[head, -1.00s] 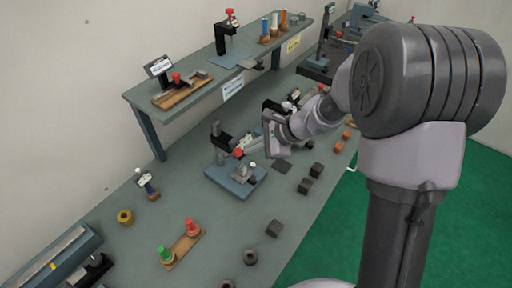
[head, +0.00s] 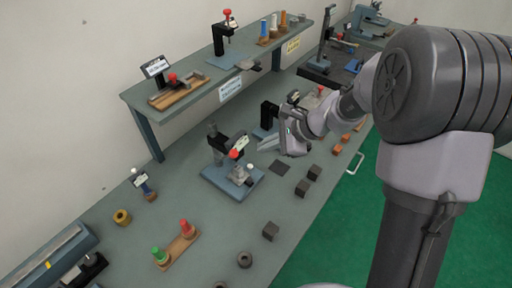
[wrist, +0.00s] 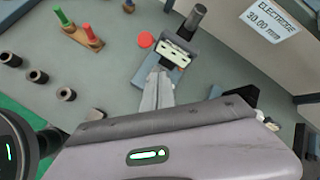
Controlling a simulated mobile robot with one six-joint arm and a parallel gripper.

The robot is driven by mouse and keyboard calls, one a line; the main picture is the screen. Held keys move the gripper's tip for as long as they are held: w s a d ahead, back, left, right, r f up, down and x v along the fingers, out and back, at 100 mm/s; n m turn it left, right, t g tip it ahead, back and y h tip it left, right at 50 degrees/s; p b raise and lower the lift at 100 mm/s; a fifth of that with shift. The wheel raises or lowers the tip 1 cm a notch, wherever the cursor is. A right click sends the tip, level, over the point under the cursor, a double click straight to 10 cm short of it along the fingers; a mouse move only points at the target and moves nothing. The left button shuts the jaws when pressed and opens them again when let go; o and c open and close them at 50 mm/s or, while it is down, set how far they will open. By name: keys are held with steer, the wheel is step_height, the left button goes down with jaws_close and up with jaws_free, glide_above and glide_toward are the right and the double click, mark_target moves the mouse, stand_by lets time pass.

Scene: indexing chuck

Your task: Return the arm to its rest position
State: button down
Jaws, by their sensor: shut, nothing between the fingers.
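My arm reaches from the right over the bench in the head view. My gripper (head: 268,145) is shut and empty, its pale fingers pointing left, above the bench and apart from the fixture. It also shows in the wrist view (wrist: 157,85), with the fingers together in front of the fixture. The fixture (head: 222,183) has a blue base, a dark post, a red knob (head: 234,154) and a small white label. In the wrist view the red knob (wrist: 145,40) lies left of the post. The wrist housing hides the lower part of that view.
A raised shelf (head: 195,97) with tools runs along the wall. Dark blocks (head: 271,231) and orange blocks (head: 337,149) lie near the bench's front edge. A wooden holder (head: 178,249) carries a green and a red peg. Green floor (head: 335,235) is clear in front.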

steer(key=a+r+p+v, duration=0.1)
steer(key=v, duration=0.7)
steer(key=s+d+f+n+t+h+b, duration=0.1)
steer(key=s+f+n+h+b, duration=0.2)
steer(key=s+n+b, duration=0.3)
steer(key=s+d+f+n+t+h+b, duration=0.1)
steer(key=s+f+n+h+b, duration=0.2)
steer(key=s+b, duration=0.7)
steer(key=s+f+n, duration=0.1)
steer(key=s+n, duration=0.1)
steer(key=s, duration=0.5)
steer(key=shift+s+d+f+n+b, duration=0.3)
steer(key=shift+d+n+b, duration=0.05)
steer(key=shift+n, duration=0.05)
